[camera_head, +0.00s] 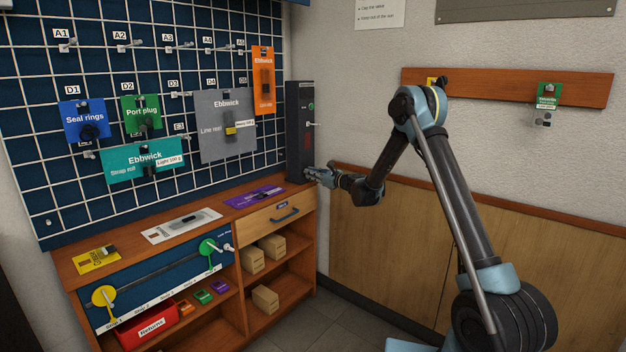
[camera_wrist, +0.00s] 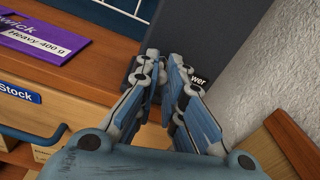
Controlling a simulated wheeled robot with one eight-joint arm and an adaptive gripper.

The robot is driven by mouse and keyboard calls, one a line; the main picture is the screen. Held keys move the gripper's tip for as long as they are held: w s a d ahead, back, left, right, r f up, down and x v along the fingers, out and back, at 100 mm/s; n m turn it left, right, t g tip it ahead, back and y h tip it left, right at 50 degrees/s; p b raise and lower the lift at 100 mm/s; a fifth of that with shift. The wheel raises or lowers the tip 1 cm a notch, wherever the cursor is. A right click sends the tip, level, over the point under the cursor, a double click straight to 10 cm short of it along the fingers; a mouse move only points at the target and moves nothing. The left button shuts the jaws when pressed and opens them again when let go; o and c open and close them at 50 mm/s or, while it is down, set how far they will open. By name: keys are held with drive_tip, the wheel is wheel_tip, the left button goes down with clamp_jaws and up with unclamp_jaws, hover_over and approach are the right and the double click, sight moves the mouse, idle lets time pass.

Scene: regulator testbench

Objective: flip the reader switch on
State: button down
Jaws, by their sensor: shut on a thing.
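The reader is a tall dark grey box (camera_head: 300,130) at the right end of the bench, against the pegboard. It has a small green spot, a short peg and a dark red patch on its face. My gripper (camera_head: 309,174) is at the low part of this face. In the wrist view the fingertips (camera_wrist: 166,66) are close together against the dark box (camera_wrist: 212,40), beside a label of which "wer" shows. My gripper is shut on the switch there; the fingers hide the switch itself, so its position cannot be told.
A purple Ebbwick packet (camera_head: 254,196) lies on the bench top left of the reader, above a drawer (camera_head: 277,219) with a blue handle. The pegboard (camera_head: 60,190) holds several hanging packets. A wooden rail (camera_head: 480,85) is on the right wall. The floor (camera_head: 340,315) right of the bench is clear.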

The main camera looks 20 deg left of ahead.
drive_tip(key=shift+a+r+g+h, duration=0.15)
drive_tip(key=shift+r+g+h, duration=0.35)
drive_tip(key=shift+h, duration=0.6)
drive_tip(key=shift+a+r+g+h, duration=0.1)
drive_tip(key=shift+r+g+h, duration=0.4)
drive_tip(key=shift+h, duration=0.6)
drive_tip(key=c, duration=1.7)
unclamp_jaws()
drive_tip(key=shift+o, duration=0.2)
drive_tip(key=shift+w+a+f, duration=0.1)
drive_tip(key=v, duration=1.2)
drive_tip(key=shift+r, duration=0.2)
